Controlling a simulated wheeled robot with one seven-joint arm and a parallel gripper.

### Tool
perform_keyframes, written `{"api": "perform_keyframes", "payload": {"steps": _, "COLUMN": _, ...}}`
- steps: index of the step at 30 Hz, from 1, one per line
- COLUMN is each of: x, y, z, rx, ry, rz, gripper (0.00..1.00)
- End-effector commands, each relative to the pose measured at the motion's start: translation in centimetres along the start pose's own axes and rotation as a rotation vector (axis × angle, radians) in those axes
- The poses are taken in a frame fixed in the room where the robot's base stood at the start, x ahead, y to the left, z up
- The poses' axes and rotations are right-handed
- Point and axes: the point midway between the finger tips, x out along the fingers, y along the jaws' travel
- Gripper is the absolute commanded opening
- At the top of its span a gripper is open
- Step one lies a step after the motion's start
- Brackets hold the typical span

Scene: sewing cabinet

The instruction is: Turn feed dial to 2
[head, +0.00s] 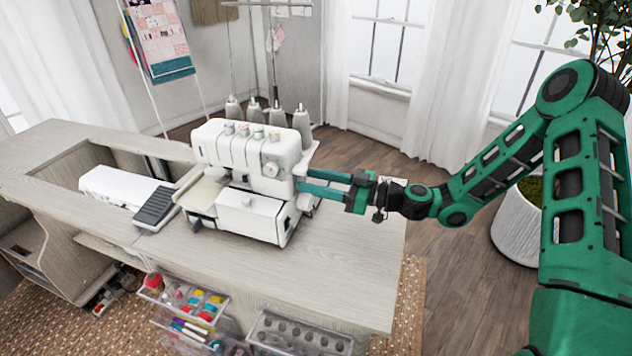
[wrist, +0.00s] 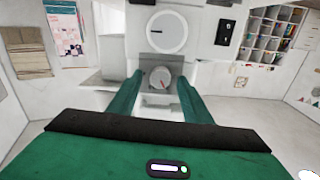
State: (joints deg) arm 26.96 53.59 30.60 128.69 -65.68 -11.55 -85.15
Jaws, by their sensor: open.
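The white sewing machine (head: 252,165) stands on the cabinet top, and my gripper (head: 304,181) reaches its right side from the right. In the wrist view the machine's side carries a small grey dial (wrist: 160,78) with a red mark pointing to the lower right. A larger white dial (wrist: 167,32) with a black mark sits above it. No lettering tells me which is the feed dial. My gripper (wrist: 160,91) is open, its green fingers left and right of the small dial. I cannot tell whether they touch it. The head view hides the small dial.
Thread cones (head: 301,122) stand behind the machine. The cabinet top (head: 340,262) is clear in front and to the right. Clear drawers (head: 300,335) of supplies stick out below the front edge.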

Motion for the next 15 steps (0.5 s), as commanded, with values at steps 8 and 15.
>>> {"api": "perform_keyframes", "payload": {"steps": 8, "x": -0.03, "y": 0.01, "z": 0.0, "rx": 0.0, "ry": 0.0, "rz": 0.0, "gripper": 0.04}}
{"api": "perform_keyframes", "payload": {"steps": 15, "x": -0.03, "y": 0.03, "z": 0.0, "rx": 0.017, "ry": 0.0, "rz": 0.0, "gripper": 0.04}}
